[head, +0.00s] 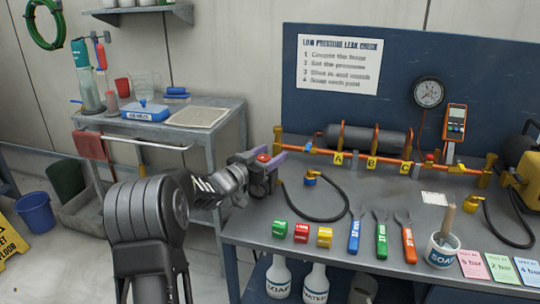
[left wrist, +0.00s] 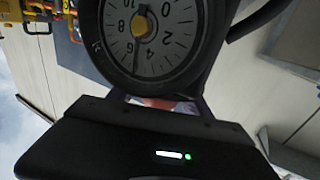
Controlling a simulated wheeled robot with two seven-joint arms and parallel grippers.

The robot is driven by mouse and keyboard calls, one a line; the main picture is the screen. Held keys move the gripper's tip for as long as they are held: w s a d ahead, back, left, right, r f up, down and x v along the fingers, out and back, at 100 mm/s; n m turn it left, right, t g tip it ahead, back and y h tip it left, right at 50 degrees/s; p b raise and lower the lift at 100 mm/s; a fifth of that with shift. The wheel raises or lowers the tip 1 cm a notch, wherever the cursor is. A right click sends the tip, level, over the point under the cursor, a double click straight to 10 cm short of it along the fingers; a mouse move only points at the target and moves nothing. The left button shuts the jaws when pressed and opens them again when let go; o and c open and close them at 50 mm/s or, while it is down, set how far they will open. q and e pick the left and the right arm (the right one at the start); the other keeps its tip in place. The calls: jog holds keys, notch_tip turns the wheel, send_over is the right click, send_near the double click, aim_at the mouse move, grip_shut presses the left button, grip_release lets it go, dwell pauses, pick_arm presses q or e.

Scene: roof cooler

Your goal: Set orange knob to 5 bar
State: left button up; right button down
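My left gripper (head: 265,162) is at the left end of the bench, with its fingers on either side of a small red-orange knob (head: 263,157). I cannot tell whether the fingers press on it. Most of what is under the knob is hidden by the gripper. In the left wrist view a round dial gauge (left wrist: 165,60) is close in front of the dark gripper body (left wrist: 150,150). Its needle points down in the picture, around the 4 and 6 marks; the exact reading is unclear. A sliver of red shows below the dial. My right gripper is not in view.
A grey side table (head: 200,135) stands behind my left arm.

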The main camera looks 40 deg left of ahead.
pick_arm(q)
jog(key=s, duration=0.7)
jog(key=shift+a, duration=0.2)
jog(key=shift+s, duration=0.4)
